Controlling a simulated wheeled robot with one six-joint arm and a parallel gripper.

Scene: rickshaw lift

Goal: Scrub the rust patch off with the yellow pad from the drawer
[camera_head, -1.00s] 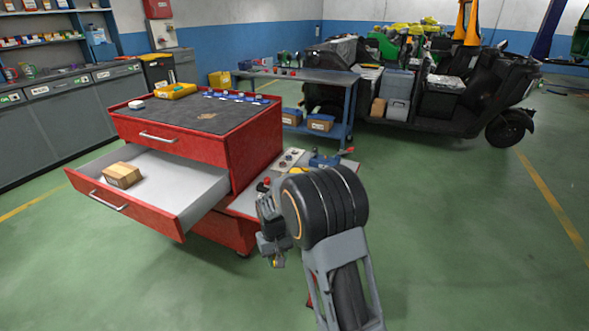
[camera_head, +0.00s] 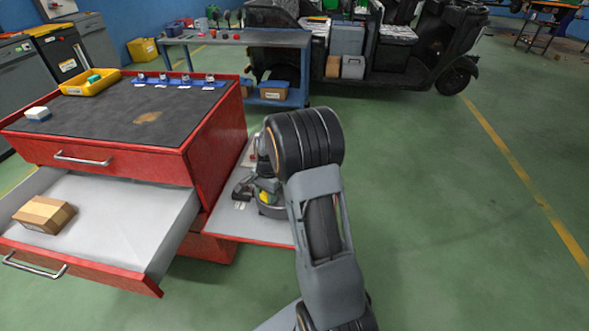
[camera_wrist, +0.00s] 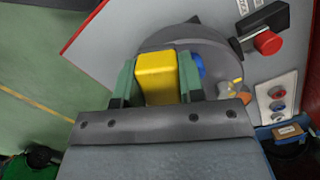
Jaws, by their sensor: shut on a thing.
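The yellow pad (camera_wrist: 156,77) is clamped between the two fingers of my gripper (camera_wrist: 157,80) in the wrist view. In the head view my gripper (camera_head: 264,192) hangs over the side shelf at the red cabinet's right, with a bit of yellow showing in it; my arm partly hides it. The brown rust patch (camera_head: 148,117) lies on the dark top of the red cabinet (camera_head: 216,146), to the left of my gripper and apart from it. The open drawer (camera_head: 120,215) below holds a cardboard box (camera_head: 43,214).
On the cabinet top stand a yellow tray (camera_head: 90,83), a blue rack with small parts (camera_head: 178,82) and a white-and-blue block (camera_head: 38,113). The side shelf (camera_head: 255,228) carries items under my gripper. A blue workbench (camera_head: 235,42) stands behind. The green floor at right is clear.

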